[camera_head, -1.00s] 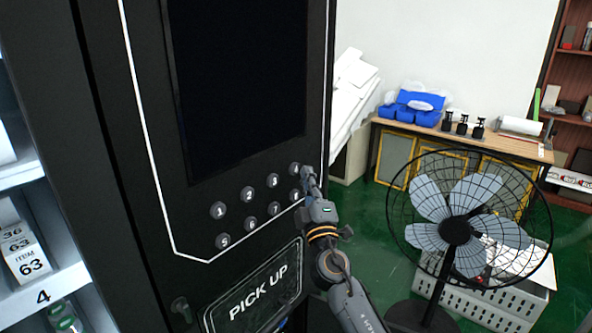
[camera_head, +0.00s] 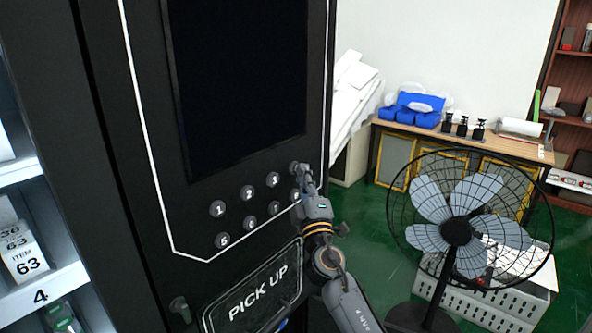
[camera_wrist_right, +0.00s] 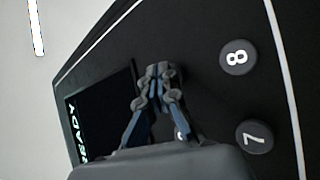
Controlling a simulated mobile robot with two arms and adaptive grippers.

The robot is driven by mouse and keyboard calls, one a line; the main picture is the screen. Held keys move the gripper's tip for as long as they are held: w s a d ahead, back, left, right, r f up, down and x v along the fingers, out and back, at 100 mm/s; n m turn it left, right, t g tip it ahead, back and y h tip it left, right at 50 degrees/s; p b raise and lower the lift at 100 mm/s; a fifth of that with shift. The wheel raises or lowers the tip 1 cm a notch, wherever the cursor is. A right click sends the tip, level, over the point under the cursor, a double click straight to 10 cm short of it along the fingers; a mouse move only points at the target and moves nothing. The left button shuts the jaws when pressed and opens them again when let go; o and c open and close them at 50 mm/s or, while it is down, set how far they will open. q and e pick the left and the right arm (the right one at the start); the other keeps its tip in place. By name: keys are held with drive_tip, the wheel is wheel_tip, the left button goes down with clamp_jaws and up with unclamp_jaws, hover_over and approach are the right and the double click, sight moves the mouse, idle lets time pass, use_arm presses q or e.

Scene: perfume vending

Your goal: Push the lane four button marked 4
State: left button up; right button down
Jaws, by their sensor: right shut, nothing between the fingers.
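The black machine panel carries two rows of round grey buttons. In the head view, the lane four button (camera_head: 294,167) is at the right end of the upper row, mostly covered by my gripper, its number unreadable. My right gripper (camera_head: 304,171) is shut and empty, its fingertips right at this button. In the right wrist view, the closed fingertips (camera_wrist_right: 156,73) sit over the panel and hide most of that button; I cannot tell whether it is pressed in. My left gripper is not in view.
Button 3 (camera_head: 272,180) is left of the fingertips; button 8 (camera_wrist_right: 238,57) and button 7 (camera_wrist_right: 252,137) are clear in the wrist view. A dark screen (camera_head: 240,80) is above, the PICK UP hatch (camera_head: 258,290) below. A fan (camera_head: 456,230) stands at the right.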

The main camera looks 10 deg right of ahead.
drive_tip(key=shift+w+a, duration=0.15)
drive_tip(key=shift+w, duration=0.05)
drive_tip(key=shift+s, duration=0.1)
idle(0.4)
drive_tip(key=shift+s+d, duration=0.5)
drive_tip(key=shift+s, duration=0.1)
drive_tip(key=s+d+p, duration=0.1)
drive_tip(key=s, duration=0.1)
drive_tip(key=s+d, duration=0.2)
drive_tip(key=shift+p, duration=0.4)
idle(0.5)
